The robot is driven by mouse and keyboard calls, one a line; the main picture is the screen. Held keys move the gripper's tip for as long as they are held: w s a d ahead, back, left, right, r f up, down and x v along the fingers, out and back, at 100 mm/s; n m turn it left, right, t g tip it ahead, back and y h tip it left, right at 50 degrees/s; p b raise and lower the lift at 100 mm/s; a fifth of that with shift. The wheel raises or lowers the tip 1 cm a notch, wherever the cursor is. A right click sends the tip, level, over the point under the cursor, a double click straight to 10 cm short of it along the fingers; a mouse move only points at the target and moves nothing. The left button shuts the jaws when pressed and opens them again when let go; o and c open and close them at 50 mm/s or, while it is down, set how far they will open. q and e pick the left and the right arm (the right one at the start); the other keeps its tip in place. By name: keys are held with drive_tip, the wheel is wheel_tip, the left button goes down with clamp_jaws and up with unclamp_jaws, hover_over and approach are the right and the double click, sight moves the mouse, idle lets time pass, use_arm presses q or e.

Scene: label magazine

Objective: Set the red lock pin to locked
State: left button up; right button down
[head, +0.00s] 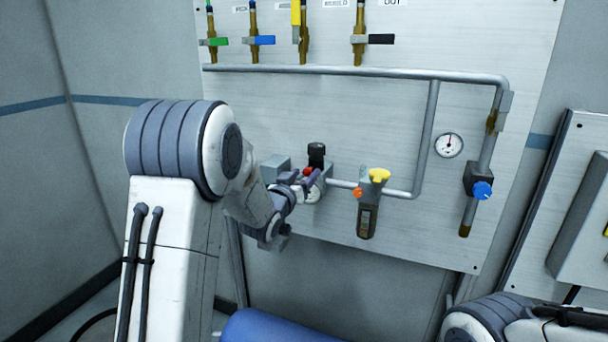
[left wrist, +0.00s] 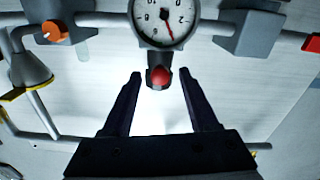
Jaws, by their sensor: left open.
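The red lock pin (head: 307,171) shows as a small red knob on the panel, just under a black knob (head: 317,150) and above a small gauge. In the left wrist view its round red end (left wrist: 159,77) is in front of a dark stem, beside the gauge (left wrist: 165,18). My left gripper (head: 302,177) is at the pin. In the left wrist view its two dark fingers (left wrist: 160,76) are open, one tip on each side of the red end, with gaps between. My right gripper is not in view.
A pipe runs right from the regulator to a yellow-topped filter (head: 378,176) with an orange knob (head: 357,191). A blue knob (head: 482,190) and a round gauge (head: 449,145) are further right. Several coloured valve handles line the top. A blue cylinder (head: 285,326) lies below.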

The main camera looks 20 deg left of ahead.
use_arm(q)
clamp_jaws()
idle(1.4)
